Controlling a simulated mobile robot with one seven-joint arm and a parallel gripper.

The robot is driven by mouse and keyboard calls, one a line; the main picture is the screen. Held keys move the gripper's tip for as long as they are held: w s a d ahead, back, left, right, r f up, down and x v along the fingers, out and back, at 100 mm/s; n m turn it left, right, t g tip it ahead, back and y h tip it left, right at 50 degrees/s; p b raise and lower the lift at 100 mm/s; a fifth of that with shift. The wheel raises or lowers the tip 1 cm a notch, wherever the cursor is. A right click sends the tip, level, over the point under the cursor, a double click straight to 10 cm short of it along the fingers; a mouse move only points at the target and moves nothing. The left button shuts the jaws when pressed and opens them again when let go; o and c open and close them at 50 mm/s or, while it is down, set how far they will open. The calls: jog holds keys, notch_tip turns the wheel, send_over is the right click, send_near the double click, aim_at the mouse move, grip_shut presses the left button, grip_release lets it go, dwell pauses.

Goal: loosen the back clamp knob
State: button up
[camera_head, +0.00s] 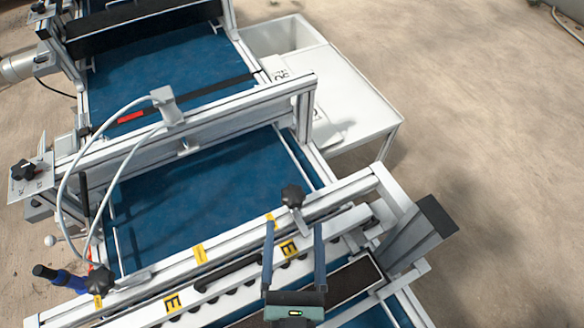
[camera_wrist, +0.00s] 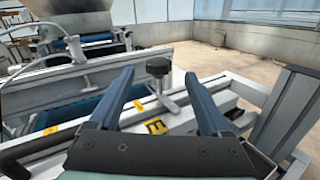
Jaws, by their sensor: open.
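A black star-shaped clamp knob (camera_head: 292,195) stands on a metal rail in the head view. It also shows in the wrist view as a black knob (camera_wrist: 158,67) on a short silver stem. My gripper (camera_head: 294,226) is open with two blue fingers. In the wrist view the knob shows between the fingertips, beyond them, and neither finger appears to touch it. A second black knob (camera_head: 99,279) sits at the left end of the same rail. The pictures do not label which knob is the back one.
A blue conveyor belt (camera_head: 205,185) runs between metal side rails. A grey cable (camera_head: 75,180) loops over the left side. A dark upright plate (camera_head: 424,228) stands right of my gripper. A white side table (camera_head: 350,100) stands at the back right, with open floor beyond.

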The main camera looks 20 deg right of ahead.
aim_at(293, 186)
jog(key=w+d+p, duration=0.1)
jog(key=w, duration=0.2)
jog(key=w+d+n+p, duration=0.1)
jog(key=w+d, duration=0.1)
jog(key=w, duration=0.2)
jog(key=w+d+f+n+p, duration=0.1)
jog(key=w+p, duration=0.1)
jog(key=w, duration=0.1)
jog(key=shift+w+d+y, duration=0.3)
jog(key=shift+w+d, duration=0.05)
grip_shut()
dwell(0.3)
